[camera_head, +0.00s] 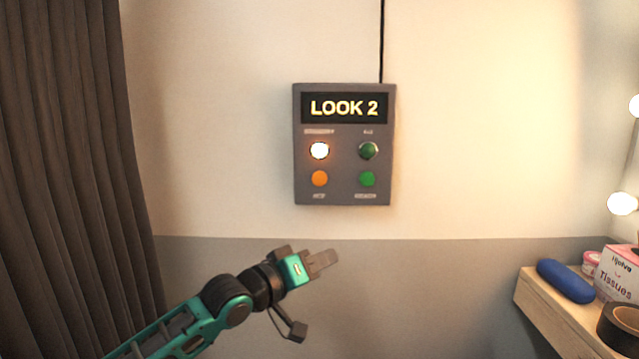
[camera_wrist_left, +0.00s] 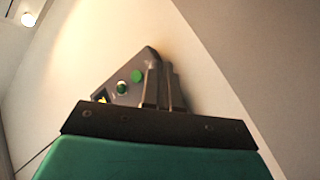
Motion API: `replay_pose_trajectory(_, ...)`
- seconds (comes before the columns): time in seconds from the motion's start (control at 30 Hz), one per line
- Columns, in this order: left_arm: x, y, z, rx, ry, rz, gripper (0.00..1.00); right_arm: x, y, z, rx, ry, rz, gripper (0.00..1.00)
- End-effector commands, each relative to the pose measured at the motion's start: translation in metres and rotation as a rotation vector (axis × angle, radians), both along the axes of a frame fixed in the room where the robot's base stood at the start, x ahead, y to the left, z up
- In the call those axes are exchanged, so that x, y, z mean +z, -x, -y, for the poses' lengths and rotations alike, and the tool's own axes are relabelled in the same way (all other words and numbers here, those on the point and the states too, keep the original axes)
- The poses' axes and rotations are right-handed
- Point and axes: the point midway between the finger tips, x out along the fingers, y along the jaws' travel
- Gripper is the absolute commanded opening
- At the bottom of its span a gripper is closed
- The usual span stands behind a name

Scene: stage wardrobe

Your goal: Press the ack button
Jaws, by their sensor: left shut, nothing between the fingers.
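A grey panel (camera_head: 344,193) hangs on the wall, with a display (camera_head: 344,108) reading "LOOK 2". Below the display are a brightly glowing lamp (camera_head: 319,150), a dark green lamp or button (camera_head: 368,150), an orange button (camera_head: 319,178) and a green button (camera_head: 367,179). Their labels are too small to read, so I cannot tell which is the ack button. My left gripper (camera_head: 322,262) is shut and empty, below the panel and apart from it. In the left wrist view, the shut fingers (camera_wrist_left: 162,88) partly cover the tilted panel (camera_wrist_left: 151,57); the green button (camera_wrist_left: 137,76) shows beside them. My right gripper is not in view.
A dark curtain (camera_head: 70,150) hangs at the left. A wooden shelf (camera_head: 545,310) at the right holds a blue case (camera_head: 565,281), a tissue box (camera_head: 618,275) and a dark round item (camera_head: 620,328). A black cable (camera_head: 381,40) runs up from the panel. The wall around the panel is clear.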

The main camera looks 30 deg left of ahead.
Motion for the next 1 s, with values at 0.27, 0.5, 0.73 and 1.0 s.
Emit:
replay_pose_trajectory(0.27, 0.095, -0.014, -0.025, -0.006, 0.156, 0.048, 0.0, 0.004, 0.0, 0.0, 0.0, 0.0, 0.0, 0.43)
replay_pose_trajectory(0.5, 0.107, -0.014, -0.028, -0.009, 0.182, 0.052, 0.0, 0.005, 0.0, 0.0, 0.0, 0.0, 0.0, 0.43)
replay_pose_trajectory(0.73, 0.107, -0.014, -0.028, -0.009, 0.18, 0.052, 0.0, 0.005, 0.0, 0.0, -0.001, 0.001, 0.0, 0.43)
replay_pose_trajectory(1.0, 0.107, -0.034, -0.037, -0.01, 0.179, 0.052, 0.0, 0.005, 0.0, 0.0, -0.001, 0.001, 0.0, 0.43)
